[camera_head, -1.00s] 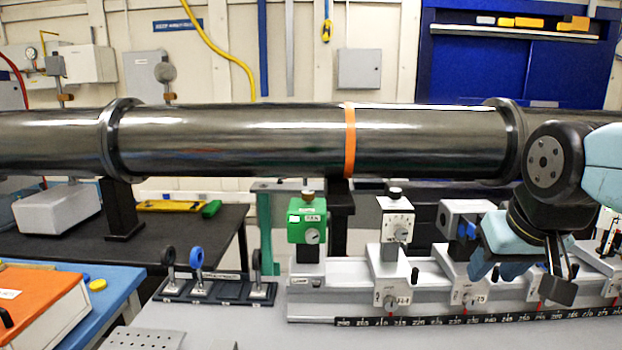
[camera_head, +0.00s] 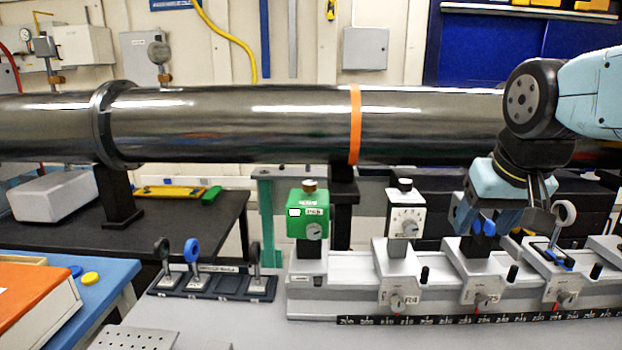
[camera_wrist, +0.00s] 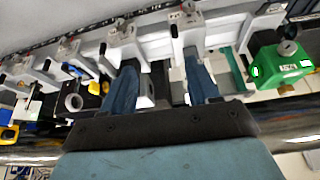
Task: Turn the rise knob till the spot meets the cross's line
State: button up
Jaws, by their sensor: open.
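My gripper (camera_head: 492,222) is open at the right of the head view, over the second carriage. Its blue fingers partly hide the dark-grey box there, which has blue parts (camera_head: 484,227). In the wrist view my gripper (camera_wrist: 162,88) has spread fingers with nothing held between them. To its left in the head view stands a white box (camera_head: 407,215) with a dial face and a dark-and-light top knob (camera_head: 404,183). The carriages have small front knobs (camera_head: 397,302). I cannot tell which knob is the rise knob. I cannot make out a spot or cross.
A green box (camera_head: 307,226) stands at the rail's left end; it also shows in the wrist view (camera_wrist: 280,66). A ring-shaped optic (camera_head: 564,213) stands right of my gripper. A large dark pipe (camera_head: 240,125) crosses behind. A rack (camera_head: 225,293) of optics stands at left.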

jog(key=w+a+r+g, duration=0.2)
jog(key=w+a+r, duration=0.6)
jog(key=w+a, duration=0.25)
notch_tip(320, 180, up, 3)
jog(key=g, duration=0.3)
send_over(310, 183)
jog(key=shift+m, duration=0.3)
notch_tip(310, 183, down, 13)
jog(key=shift+f, duration=0.1)
jog(key=shift+c, duration=0.4)
jog(key=c, duration=1)
jog(key=shift+o, duration=0.2)
jog(key=shift+n, duration=2.7)
